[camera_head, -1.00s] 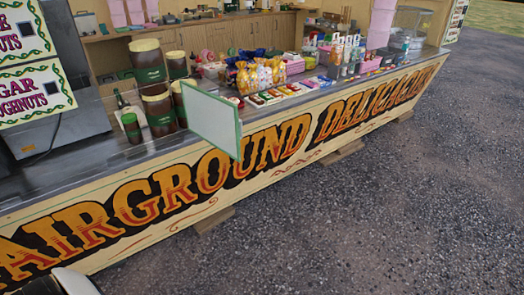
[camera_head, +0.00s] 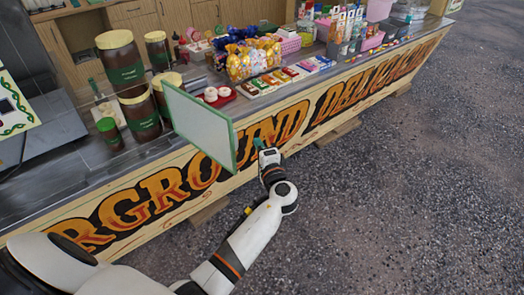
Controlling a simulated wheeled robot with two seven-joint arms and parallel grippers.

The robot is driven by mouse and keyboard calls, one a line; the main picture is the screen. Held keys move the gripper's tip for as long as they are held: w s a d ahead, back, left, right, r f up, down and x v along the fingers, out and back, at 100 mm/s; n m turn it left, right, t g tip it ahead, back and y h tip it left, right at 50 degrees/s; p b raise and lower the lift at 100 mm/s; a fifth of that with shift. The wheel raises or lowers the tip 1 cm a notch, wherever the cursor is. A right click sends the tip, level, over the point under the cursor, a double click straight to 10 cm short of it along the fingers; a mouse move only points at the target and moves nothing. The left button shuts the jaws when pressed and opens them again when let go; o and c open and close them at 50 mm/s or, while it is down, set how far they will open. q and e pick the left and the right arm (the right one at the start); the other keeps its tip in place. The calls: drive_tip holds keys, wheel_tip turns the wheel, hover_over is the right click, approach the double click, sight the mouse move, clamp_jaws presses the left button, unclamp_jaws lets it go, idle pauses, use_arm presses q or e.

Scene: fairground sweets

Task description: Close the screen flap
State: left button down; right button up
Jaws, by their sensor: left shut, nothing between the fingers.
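The screen flap (camera_head: 199,126) is a pale, translucent panel with a green frame. It stands upright at the counter's front edge and juts out over it, at an angle to the counter. My left gripper (camera_head: 262,144) is just right of the flap's outer edge, in front of the painted counter front. It is shut and empty. I cannot tell whether it touches the flap. My right gripper is not in view.
Brown jars with green labels (camera_head: 122,66) stand on the counter behind the flap. A red tray with white pots (camera_head: 216,96), chocolate bars (camera_head: 268,80) and wrapped sweets (camera_head: 252,60) lie to its right. The gravel ground (camera_head: 400,200) in front is clear.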

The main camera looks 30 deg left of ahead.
use_arm(q)
drive_tip(key=a+p, duration=0.2)
drive_tip(key=a, duration=0.1)
drive_tip(key=a+p, duration=0.1)
drive_tip(key=shift+s+a+f, duration=0.1)
drive_tip(key=shift+s+a, duration=0.2)
drive_tip(key=shift+a, duration=0.1)
